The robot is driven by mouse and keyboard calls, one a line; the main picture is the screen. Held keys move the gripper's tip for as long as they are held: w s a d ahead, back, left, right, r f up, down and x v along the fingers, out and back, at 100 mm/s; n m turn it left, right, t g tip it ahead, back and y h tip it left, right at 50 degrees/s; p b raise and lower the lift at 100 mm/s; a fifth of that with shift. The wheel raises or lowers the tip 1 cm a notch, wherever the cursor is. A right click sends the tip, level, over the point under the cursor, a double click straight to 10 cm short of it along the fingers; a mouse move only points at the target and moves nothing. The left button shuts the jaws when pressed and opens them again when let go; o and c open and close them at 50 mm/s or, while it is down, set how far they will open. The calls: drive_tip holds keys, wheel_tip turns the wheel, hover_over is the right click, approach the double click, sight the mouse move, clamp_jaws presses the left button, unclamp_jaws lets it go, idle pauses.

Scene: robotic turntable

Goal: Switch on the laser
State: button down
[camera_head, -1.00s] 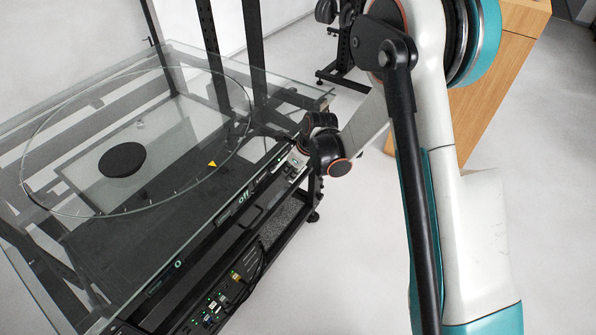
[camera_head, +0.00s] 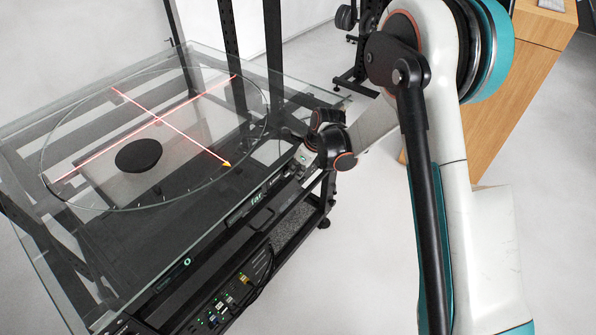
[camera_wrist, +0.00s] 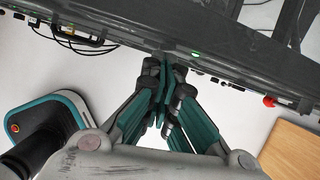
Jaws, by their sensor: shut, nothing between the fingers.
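A red laser cross (camera_head: 158,118) is lit on the round glass plate (camera_head: 205,178) of the turntable. One line ends by a yellow triangle marker (camera_head: 227,164). The front control edge (camera_head: 262,195) of the turntable carries small green lit text that is too small to read surely. In the wrist view, my gripper (camera_wrist: 167,66) is shut and empty, with its teal fingers together and their tips at the dark front edge (camera_wrist: 120,32). I cannot tell whether the tips touch it. A green light (camera_wrist: 195,54) shows just right of them. In the head view my wrist hides the fingertips.
A red knob (camera_wrist: 269,101) sticks out of the frame right of my gripper. Cables and lit electronics (camera_head: 225,303) sit below. A wooden cabinet (camera_head: 485,105) stands at right. The floor before the turntable is clear.

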drive_tip(key=shift+a, duration=0.1)
drive_tip(key=shift+s+a, duration=0.4)
drive_tip(key=shift+s, duration=0.3)
